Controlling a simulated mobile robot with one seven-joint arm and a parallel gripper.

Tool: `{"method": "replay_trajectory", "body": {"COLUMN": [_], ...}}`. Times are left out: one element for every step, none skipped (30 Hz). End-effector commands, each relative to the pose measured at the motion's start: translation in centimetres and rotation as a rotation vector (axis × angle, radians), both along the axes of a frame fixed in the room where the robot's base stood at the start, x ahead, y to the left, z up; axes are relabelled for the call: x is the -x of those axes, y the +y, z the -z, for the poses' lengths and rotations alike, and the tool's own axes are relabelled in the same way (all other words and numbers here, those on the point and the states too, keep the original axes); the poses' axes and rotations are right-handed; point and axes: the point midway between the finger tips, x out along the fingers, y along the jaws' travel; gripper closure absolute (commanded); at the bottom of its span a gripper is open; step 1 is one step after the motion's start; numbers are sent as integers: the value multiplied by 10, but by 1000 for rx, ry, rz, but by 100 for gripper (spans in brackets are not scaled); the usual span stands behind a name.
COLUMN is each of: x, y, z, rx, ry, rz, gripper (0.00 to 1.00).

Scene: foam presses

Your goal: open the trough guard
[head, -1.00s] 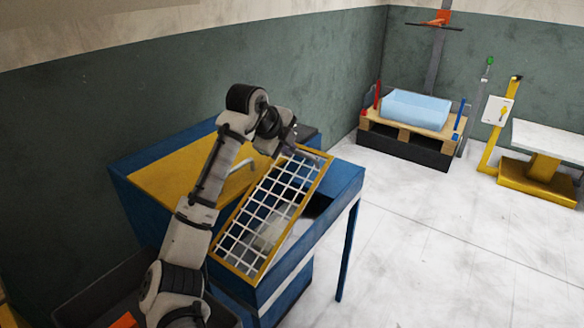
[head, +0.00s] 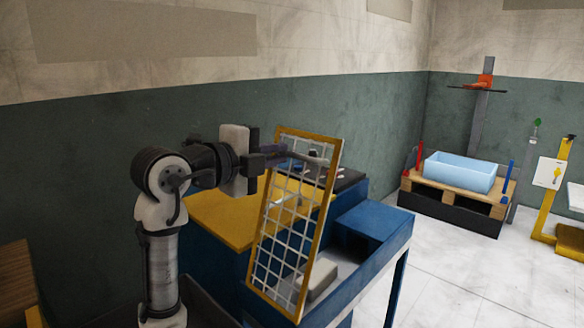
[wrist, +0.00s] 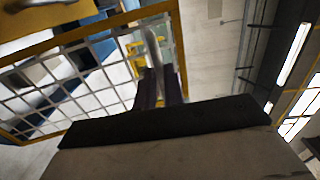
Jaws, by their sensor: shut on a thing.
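The trough guard, a yellow frame with white wire mesh (head: 285,232), stands steeply tilted up over the blue machine in the head view. Its mesh also fills the left of the wrist view (wrist: 75,85). A grey bar handle (head: 306,156) sits near the guard's upper end. My gripper (head: 286,158) is shut on this handle, at the guard's top. In the wrist view the handle (wrist: 153,45) rises between the dark fingers (wrist: 160,85). The trough (head: 345,268) shows partly behind and right of the guard, with a pale block (head: 322,280) in it.
The blue machine (head: 365,225) has a yellow top panel (head: 215,215) left of the guard. A wall stands close behind it. A pallet with a light blue tub (head: 460,172) stands at the back right. The floor (head: 455,275) right of the machine is clear.

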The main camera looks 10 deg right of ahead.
Motion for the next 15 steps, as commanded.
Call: {"method": "replay_trajectory", "body": {"x": [3,4,6,7,8,9,9,10,10,10,10,10,10,10,10], "y": [4,6,8,9,10,11,12,12,13,13,13,13,13,13,13], "z": [3,2,1,1,0,0,0,-1,-1,-1,-1,-2,-2,-2,-2], "rx": [12,17,24,27,31,35,38,39,40,41,42,42,42,42,42], "ry": [-8,-12,-17,-20,-23,-26,-28,-29,-30,-31,-31,-31,-31,-31,-31], "rz": [-1,0,1,1,1,1,1,1,1,1,1,1,1,1,1], "gripper": [100,100,100,100,100,100,100,100,100,100,100,100,100,100,100]}}
